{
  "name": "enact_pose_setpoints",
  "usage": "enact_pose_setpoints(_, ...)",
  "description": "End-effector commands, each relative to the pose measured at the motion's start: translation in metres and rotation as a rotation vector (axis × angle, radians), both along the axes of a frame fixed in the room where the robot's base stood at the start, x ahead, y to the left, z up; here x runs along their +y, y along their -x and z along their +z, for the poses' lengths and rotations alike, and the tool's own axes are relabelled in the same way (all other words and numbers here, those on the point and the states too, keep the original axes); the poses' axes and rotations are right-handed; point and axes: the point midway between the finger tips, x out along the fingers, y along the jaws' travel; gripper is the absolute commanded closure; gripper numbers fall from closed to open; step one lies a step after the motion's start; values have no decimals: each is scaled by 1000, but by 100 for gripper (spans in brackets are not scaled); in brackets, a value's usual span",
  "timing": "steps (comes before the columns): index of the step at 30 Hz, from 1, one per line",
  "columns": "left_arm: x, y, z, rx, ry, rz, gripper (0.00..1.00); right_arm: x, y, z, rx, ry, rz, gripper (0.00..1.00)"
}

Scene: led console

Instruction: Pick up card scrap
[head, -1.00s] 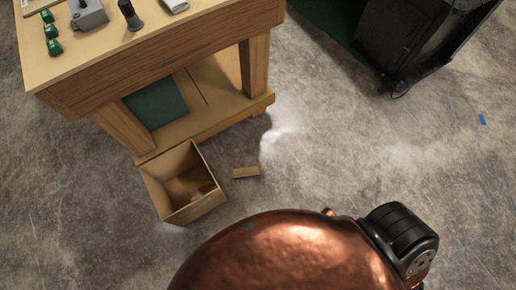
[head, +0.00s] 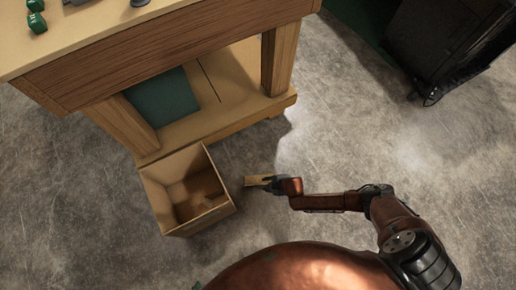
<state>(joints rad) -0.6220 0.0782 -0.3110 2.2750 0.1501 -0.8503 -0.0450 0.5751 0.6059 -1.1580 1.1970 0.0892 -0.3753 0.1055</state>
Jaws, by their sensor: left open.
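The card scrap (head: 254,181) is a small flat tan piece on the concrete floor, just right of an open cardboard box. My right gripper (head: 271,183) is at the scrap's right end, its dark fingers overlapping that end in the picture. They are too small and too close to the scrap to tell whether they are open or shut on it. The right end of the scrap is partly hidden by the fingers. My right arm reaches in from the right, low over the floor. My left gripper is not in view.
The open cardboard box (head: 163,205) stands left of the scrap, with a small tan piece inside. A wooden workbench (head: 180,48) with a lower shelf stands behind it. A black cabinet (head: 440,45) is at the upper right. The floor at right is clear.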

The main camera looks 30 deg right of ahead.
Motion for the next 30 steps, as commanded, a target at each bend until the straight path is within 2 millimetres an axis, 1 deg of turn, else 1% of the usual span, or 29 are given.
enact_pose_setpoints(1,-1,0,-9,-9,3,2,37,2,0,-8,3,-1,2,75)
enact_pose_setpoints(3,-3,-4,-15,-34,9,8,37,4,-2,-14,4,-1,2,75)
enact_pose_setpoints(11,-5,-11,-25,-90,16,18,37,8,-8,-21,2,-2,0,75)
enact_pose_setpoints(14,-3,-10,-35,-111,8,18,37,11,-10,-27,4,-2,0,75)
enact_pose_setpoints(19,4,-9,-57,-177,-8,16,37,17,-15,-42,6,-2,0,75)
enact_pose_setpoints(24,8,-7,-73,-253,-16,7,37,23,-21,-55,7,-2,-1,75)
enact_pose_setpoints(30,10,-6,-80,-312,-15,0,37,26,-27,-63,3,-2,-2,75)
